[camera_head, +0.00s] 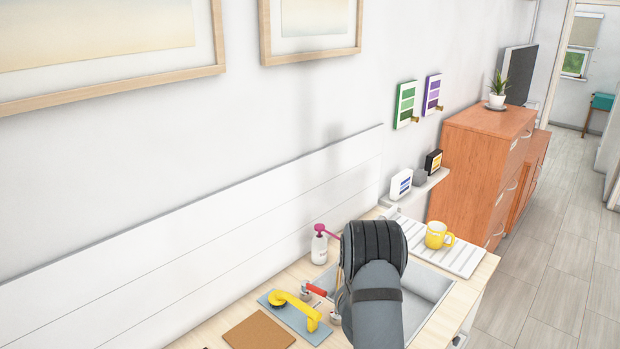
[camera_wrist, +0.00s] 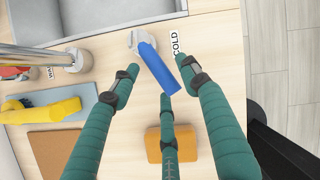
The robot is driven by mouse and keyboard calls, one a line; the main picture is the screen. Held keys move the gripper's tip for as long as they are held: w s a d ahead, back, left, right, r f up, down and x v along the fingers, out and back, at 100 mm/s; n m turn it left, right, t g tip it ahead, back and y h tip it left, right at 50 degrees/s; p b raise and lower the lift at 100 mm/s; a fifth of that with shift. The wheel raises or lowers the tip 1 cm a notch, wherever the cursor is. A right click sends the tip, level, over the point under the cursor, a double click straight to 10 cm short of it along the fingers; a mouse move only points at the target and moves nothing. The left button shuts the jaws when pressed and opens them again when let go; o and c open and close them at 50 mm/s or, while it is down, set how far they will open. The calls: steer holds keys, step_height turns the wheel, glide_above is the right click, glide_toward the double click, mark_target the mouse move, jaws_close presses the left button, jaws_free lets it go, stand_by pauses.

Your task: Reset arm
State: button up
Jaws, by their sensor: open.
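My gripper (camera_wrist: 160,80) shows in the wrist view with green fingers spread apart. The fingers are open around the blue lever (camera_wrist: 158,68) of a tap marked COLD. The lever lies between the fingertips, and I cannot tell if any finger touches it. In the head view my dark arm reaches down over the sink counter and hides the gripper and the blue lever.
The sink (camera_head: 428,284) lies beside the arm. A yellow mug (camera_head: 436,235) stands on a white ribbed drainer. A pink-topped bottle (camera_head: 319,246), a yellow-handled tool (camera_head: 290,303) and a brown board (camera_head: 258,331) are on the counter. An orange-brown sponge (camera_wrist: 182,145) lies near the fingers.

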steer(key=shift+r, duration=0.1)
steer(key=shift+a+r, duration=0.1)
steer(key=shift+r, duration=0.2)
steer(key=v, duration=1.1)
steer(key=x, duration=1.2)
steer(key=shift+f, duration=0.2)
steer(key=shift+d+n+b, duration=0.25)
steer(key=shift+n+b, duration=0.05)
steer(key=shift+b, duration=0.25)
steer(key=shift+s+d+n, duration=0.1)
steer(key=shift+d+n, duration=0.05)
steer(key=shift+n, duration=0.15)
steer(key=shift+s+r+n+y+b, duration=0.3)
steer(key=shift+s+b, duration=0.05)
steer(key=shift+b, duration=0.05)
steer(key=shift+w, duration=0.1)
